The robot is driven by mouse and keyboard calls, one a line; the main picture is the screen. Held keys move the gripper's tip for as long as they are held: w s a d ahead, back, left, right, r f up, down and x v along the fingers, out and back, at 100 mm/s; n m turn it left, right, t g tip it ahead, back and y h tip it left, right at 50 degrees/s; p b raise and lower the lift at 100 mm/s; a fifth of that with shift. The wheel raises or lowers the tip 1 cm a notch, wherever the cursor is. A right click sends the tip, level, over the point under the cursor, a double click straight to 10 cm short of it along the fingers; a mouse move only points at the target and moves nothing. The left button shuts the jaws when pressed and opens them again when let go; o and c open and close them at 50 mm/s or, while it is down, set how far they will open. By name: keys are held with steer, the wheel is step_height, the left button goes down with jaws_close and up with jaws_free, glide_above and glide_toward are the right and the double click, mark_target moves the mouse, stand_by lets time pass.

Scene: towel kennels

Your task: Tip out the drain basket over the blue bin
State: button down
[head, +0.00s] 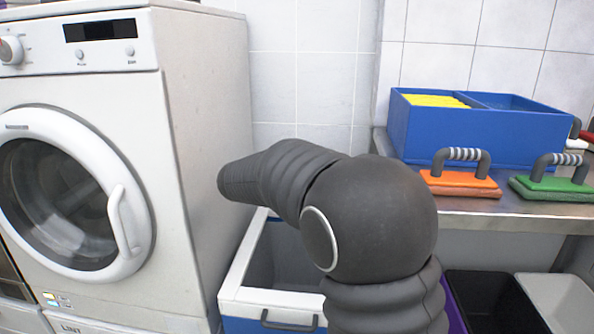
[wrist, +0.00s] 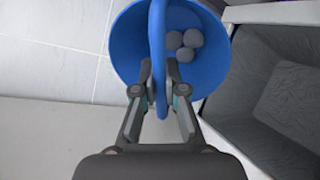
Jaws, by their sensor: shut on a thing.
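The drain basket (wrist: 125,55) is a round blue bucket with an arched blue handle, seen from above in the wrist view. Three grey balls (wrist: 185,42) lie inside it. My gripper (wrist: 160,92) is shut on the handle, with a finger on each side. The blue bin (head: 234,284), with a white rim and grey inside, stands beside the washer in the head view, partly behind my arm. A white-rimmed grey-lined bin, apparently the same one, is right of the basket in the wrist view (wrist: 228,128). My gripper and the basket are hidden in the head view.
A white front-loading machine (head: 200,120) stands left of the bin. A steel counter (head: 520,212) at right holds a blue divided box (head: 470,135), an orange-based scrubber (head: 460,185) and a green one (head: 555,188). Black (head: 495,300) and grey (head: 560,300) bins stand below.

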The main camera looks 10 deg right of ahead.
steer(key=shift+a+f+t+h+b, duration=0.15)
steer(key=shift+f+t+h+b, duration=0.25)
steer(key=shift+t+h+b, duration=0.1)
steer(key=shift+h+b, duration=0.3)
steer(key=shift+b, duration=0.55)
steer(key=t+b, duration=0.1)
steer(key=b, duration=0.1)
steer(key=h+b, duration=0.1)
steer(key=b, duration=0.2)
steer(key=shift+s+f+t+h, duration=0.1)
steer(key=shift+f+t+h, duration=0.2)
steer(key=shift+f+t, duration=0.1)
steer(key=shift+t+h+b, duration=0.3)
steer(key=shift+t+b, duration=0.1)
steer(key=shift+b, duration=0.65)
steer(key=b, duration=0.2)
steer(key=t+h+b, duration=0.1)
steer(key=b, duration=0.2)
steer(key=shift+f+n+t+b, duration=0.3)
steer(key=shift+n+b, duration=0.05)
steer(key=shift+n, duration=0.05)
steer(key=shift+f+t+h+p, duration=0.1)
steer(key=shift+t+h+p, duration=0.2)
steer(key=shift+t+h, duration=0.3)
steer(key=shift+n+t+h, duration=0.3)
steer(key=shift+t+h, duration=0.2)
steer(key=shift+t, duration=0.3)
